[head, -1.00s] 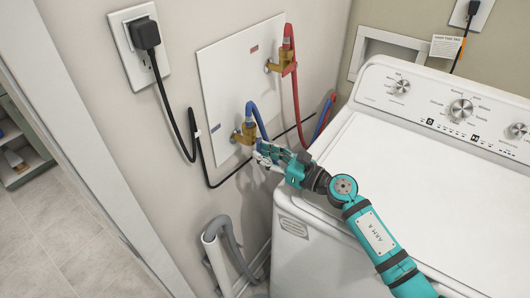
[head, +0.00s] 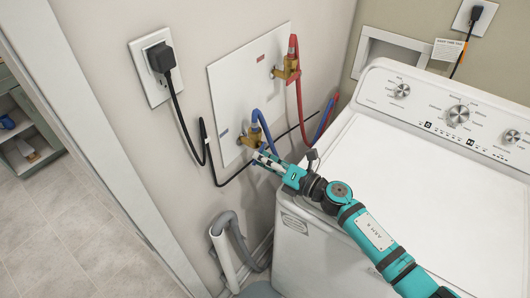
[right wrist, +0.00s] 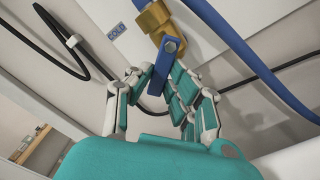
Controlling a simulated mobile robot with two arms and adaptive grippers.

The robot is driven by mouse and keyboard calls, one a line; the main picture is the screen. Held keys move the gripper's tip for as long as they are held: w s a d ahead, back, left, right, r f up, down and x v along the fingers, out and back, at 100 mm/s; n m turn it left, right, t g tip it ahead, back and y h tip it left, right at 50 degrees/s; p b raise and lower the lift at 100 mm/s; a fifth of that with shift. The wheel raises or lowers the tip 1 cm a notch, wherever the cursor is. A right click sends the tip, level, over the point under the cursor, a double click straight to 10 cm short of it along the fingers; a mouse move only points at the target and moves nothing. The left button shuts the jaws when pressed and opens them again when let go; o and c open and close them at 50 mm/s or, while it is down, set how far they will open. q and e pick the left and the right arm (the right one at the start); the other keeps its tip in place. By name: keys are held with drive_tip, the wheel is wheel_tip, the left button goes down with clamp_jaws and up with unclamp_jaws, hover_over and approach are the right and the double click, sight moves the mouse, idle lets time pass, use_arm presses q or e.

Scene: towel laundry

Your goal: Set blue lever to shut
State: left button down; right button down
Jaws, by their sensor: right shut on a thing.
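The blue lever (right wrist: 164,66) hangs down from the brass cold-water valve (right wrist: 153,18) in the right wrist view. My right gripper (right wrist: 152,78) is shut on the lever's lower part, with fingers on both sides of it. In the head view my right gripper (head: 266,162) is at the lower brass valve (head: 250,137) on the wall, and its fingers mostly hide the lever there. My left gripper is not in view.
A blue hose (head: 264,125) loops from this valve. A red hose (head: 299,100) and a red lever (head: 293,72) are at the upper valve. A black cord (head: 190,140) hangs to the left. The white washer (head: 400,170) stands under my right arm.

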drive_tip(key=shift+s+a+r+m+p, duration=0.1)
drive_tip(key=shift+r+m+p, duration=0.25)
drive_tip(key=shift+m+p, duration=0.7)
drive_tip(key=shift+s+r+m+p, duration=0.1)
drive_tip(key=shift+r+m+p, duration=0.4)
drive_tip(key=shift+m, duration=0.9)
drive_tip(key=shift+s+a+r+m+p, duration=0.1)
drive_tip(key=shift+r+m+p, duration=0.1)
drive_tip(key=shift+m+p, duration=0.9)
drive_tip(key=shift+m, duration=0.35)
drive_tip(key=c, duration=1.3)
unclamp_jaws()
drive_tip(key=shift+o, duration=0.3)
drive_tip(key=shift+d, duration=0.1)
